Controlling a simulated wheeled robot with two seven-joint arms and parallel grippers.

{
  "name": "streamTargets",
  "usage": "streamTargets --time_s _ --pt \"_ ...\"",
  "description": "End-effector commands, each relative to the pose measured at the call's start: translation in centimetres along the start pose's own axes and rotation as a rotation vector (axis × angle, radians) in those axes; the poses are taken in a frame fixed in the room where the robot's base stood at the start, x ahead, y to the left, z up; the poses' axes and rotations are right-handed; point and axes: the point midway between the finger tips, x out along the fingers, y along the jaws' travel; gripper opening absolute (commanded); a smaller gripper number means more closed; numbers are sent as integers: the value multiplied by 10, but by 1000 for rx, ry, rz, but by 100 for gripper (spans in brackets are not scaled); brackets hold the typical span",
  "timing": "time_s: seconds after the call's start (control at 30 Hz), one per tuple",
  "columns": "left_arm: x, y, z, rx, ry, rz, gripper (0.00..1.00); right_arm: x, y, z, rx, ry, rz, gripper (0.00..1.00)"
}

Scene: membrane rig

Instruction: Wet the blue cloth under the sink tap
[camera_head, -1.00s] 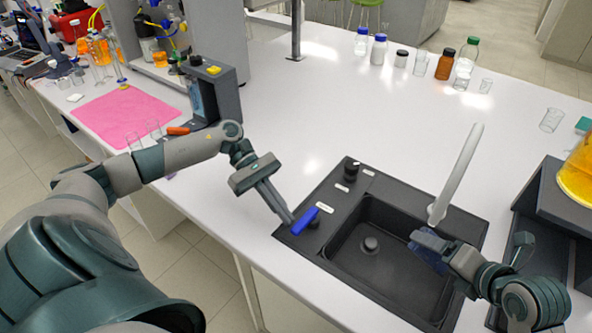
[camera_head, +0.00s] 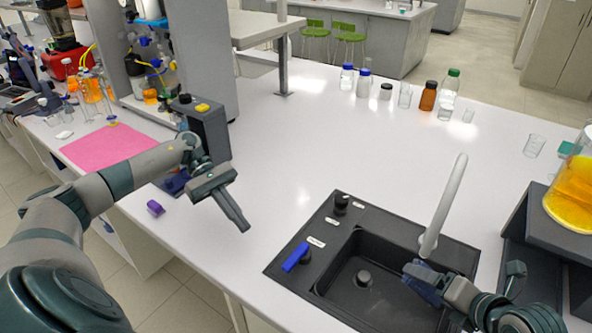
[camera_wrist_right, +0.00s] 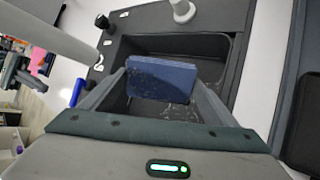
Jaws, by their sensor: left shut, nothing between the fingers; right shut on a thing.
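The blue cloth (camera_head: 424,287) is a dark blue folded piece held over the sink basin, just below the tap's outlet. It fills the middle of the right wrist view (camera_wrist_right: 162,78), between the fingers of my right gripper (camera_wrist_right: 160,92), which is shut on it. The white tap (camera_head: 443,207) leans over the basin. The black sink (camera_head: 345,268) has a blue lever (camera_head: 295,257) at its left edge. My left gripper (camera_head: 243,226) is shut and empty above the worktop, apart from the lever. Pale specks show around the cloth in the wrist view; a water stream is not clear.
Several bottles and beakers (camera_head: 428,96) stand at the back of the white worktop (camera_head: 290,150). A dark stand with an orange-filled flask (camera_head: 572,190) is at right. A pink mat (camera_head: 105,147), a grey device (camera_head: 208,122) and a small purple object (camera_head: 155,208) are at left.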

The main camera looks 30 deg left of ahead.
Motion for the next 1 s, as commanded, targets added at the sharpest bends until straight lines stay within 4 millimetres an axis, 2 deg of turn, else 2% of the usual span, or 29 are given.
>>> streamTargets --time_s 0.1,0.23,0.67,1.0 --pt "-14 -1 0 -1 0 1 0 0 0 0 0 0 0 63" --pt "-21 -3 0 -1 0 0 0 0 0 0 0 0 0 63" --pt "-22 -3 0 0 0 -1 0 0 0 0 0 0 0 63" --pt "-24 -3 4 0 0 -1 0 -14 -9 -7 0 -1 -1 63"
